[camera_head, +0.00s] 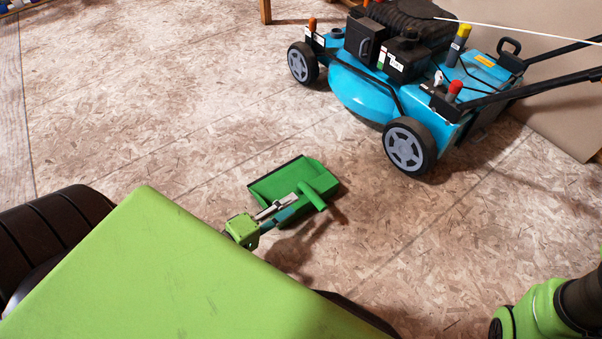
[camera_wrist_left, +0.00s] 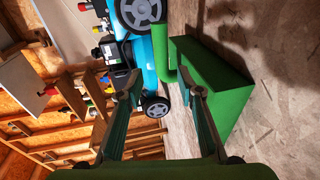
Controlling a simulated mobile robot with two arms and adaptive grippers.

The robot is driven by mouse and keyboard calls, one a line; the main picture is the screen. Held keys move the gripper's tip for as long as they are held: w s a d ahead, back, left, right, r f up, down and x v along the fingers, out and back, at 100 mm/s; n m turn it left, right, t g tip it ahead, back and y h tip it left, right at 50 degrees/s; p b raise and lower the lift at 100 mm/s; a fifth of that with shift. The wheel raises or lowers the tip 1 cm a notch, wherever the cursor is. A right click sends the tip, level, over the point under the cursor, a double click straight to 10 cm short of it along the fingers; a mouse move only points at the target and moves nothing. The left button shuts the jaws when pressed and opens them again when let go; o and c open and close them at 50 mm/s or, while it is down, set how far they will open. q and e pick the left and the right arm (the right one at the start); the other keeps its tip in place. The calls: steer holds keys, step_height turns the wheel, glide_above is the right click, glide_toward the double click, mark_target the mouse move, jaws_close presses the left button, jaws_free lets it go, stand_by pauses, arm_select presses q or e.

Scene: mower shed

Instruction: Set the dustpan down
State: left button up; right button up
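The green dustpan (camera_head: 285,181) is at floor level in the middle of the head view, with its stubby handle (camera_head: 313,196) toward the lower right. In the left wrist view the dustpan (camera_wrist_left: 215,85) fills the area right of centre, beside one finger. My left gripper (camera_head: 288,205) is just in front of the dustpan. In the wrist view its two fingers (camera_wrist_left: 163,92) stand wide apart, with nothing seen clamped between them. The handle lies just beyond the fingertips. My right gripper is out of view; only a green part of my right arm shows at the lower right.
A blue lawn mower (camera_head: 365,90) stands behind and right of the dustpan, its near wheel (camera_head: 409,146) closest. A brown board (camera_head: 560,95) is at the far right.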

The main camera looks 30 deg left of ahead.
arm_select(q)
steer(key=shift+p+v, duration=0.4)
steer(key=shift+v, duration=1.15)
